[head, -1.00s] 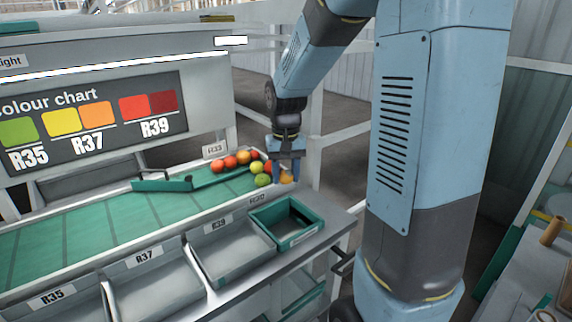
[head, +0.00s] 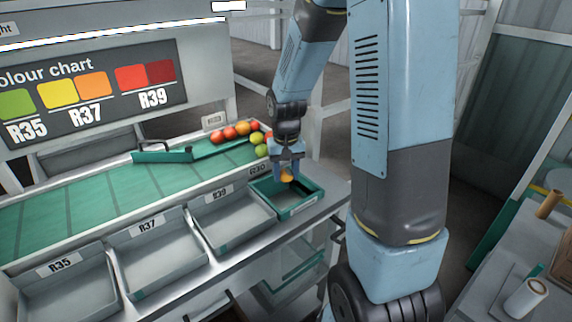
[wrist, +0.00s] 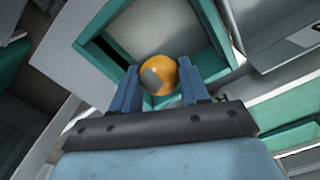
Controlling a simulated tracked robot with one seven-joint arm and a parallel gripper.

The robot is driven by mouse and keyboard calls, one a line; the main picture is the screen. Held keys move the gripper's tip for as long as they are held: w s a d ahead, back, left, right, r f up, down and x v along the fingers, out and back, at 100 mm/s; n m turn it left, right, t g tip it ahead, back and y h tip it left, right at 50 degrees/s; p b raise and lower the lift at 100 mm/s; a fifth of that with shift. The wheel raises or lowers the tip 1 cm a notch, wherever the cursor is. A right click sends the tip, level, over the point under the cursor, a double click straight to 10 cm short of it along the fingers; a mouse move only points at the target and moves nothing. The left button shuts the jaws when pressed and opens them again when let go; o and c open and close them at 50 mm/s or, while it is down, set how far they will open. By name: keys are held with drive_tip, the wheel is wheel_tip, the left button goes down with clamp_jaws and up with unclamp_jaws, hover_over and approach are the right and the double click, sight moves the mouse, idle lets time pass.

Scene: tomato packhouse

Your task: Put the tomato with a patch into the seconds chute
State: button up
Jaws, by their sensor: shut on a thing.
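My gripper (head: 287,179) is shut on an orange tomato (wrist: 171,69). A grey-brown patch (wrist: 151,80) shows on the tomato's face in the wrist view. In the head view the tomato (head: 287,175) hangs between the fingertips over the green-rimmed open chute box (head: 300,211) at the right end of the bin row. The box also shows behind the tomato in the wrist view (wrist: 103,62), with a pale inside. I cannot tell from the head view how far above its rim the tomato is.
Several red, yellow and green tomatoes (head: 229,132) lie at the far end of the green conveyor (head: 110,200). Grey bins marked R35 (head: 68,290), R37 (head: 150,250) and R39 (head: 225,215) line the front, left of the green-rimmed box. A colour chart (head: 85,95) hangs behind.

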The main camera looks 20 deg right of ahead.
drive_tip(key=shift+f, duration=4.95)
drive_tip(key=shift+f, duration=0.65)
drive_tip(key=o, duration=0.8)
drive_tip(key=shift+c, duration=1.3)
drive_tip(key=shift+r, duration=0.1)
drive_tip(key=shift+r, duration=3.45)
